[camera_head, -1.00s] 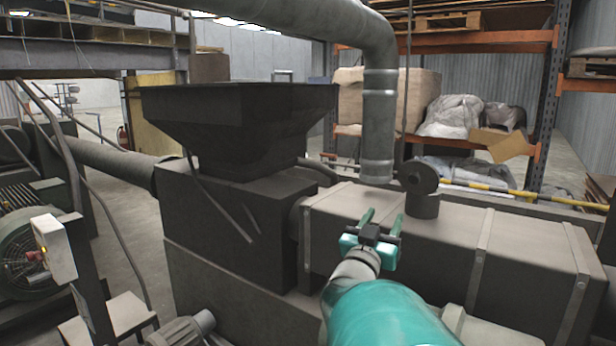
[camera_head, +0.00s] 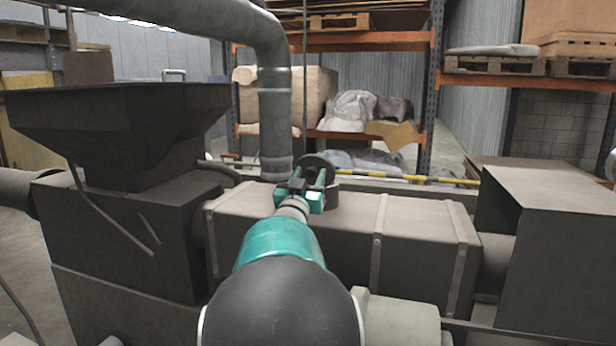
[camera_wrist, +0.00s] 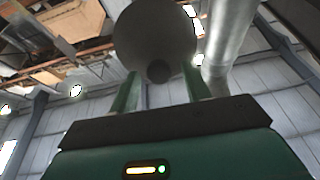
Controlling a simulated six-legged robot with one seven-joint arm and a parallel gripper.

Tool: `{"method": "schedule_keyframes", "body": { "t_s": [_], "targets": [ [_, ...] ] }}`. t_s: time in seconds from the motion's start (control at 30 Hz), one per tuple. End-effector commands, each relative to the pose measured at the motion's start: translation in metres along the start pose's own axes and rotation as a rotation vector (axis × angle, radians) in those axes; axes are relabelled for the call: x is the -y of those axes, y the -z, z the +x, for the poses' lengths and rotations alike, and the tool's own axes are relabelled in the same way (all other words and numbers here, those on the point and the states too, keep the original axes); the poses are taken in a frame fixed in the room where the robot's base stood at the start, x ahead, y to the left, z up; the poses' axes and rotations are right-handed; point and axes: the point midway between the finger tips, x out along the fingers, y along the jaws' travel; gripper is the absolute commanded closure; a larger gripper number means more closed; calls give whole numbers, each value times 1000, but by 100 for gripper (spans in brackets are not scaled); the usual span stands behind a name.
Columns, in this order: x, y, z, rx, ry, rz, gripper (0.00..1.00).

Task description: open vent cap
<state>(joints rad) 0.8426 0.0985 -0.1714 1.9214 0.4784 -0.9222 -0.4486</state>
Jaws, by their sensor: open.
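The vent cap (camera_head: 318,160) is a dark grey round disc standing roughly on edge above a short round neck (camera_head: 330,193) on the machine's long housing. My gripper (camera_head: 303,180) is at the cap, in front of it, and partly hides the cap and neck in the head view. In the wrist view the cap (camera_wrist: 155,35) shows as a large grey disc with a small round knob (camera_wrist: 159,71) at its lower middle. My gripper's two green fingers (camera_wrist: 163,88) are apart, one on either side of the knob. Whether they touch the cap cannot be told.
A thick grey pipe (camera_head: 275,115) comes down close to the left of the cap. A dark hopper (camera_head: 120,135) stands to the left, and a large box-shaped cover (camera_head: 555,250) to the right. Shelving (camera_head: 355,40) stands behind.

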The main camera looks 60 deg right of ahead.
Motion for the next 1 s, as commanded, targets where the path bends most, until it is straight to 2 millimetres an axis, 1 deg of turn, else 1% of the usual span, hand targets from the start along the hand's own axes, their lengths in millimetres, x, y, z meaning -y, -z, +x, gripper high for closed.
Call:
{"method": "schedule_keyframes", "body": {
  "t_s": [0.1, 0.33, 0.47, 0.5, 0.57, 0.6, 0.83, 1.0],
  "targets": [
    [-1, 0, 6, -1, -1, 0, 52],
    [0, 0, 6, 0, 0, 0, 52],
    [0, 0, 6, 0, 0, 1, 78],
    [0, 0, 6, 0, 0, 1, 86],
    [0, 0, 5, 0, 0, 1, 98],
    [0, 0, 5, 0, 0, 1, 100],
    [0, 2, 8, 21, -3, 1, 100],
    [-1, 7, 16, 112, -6, 1, 100]
  ]
}}
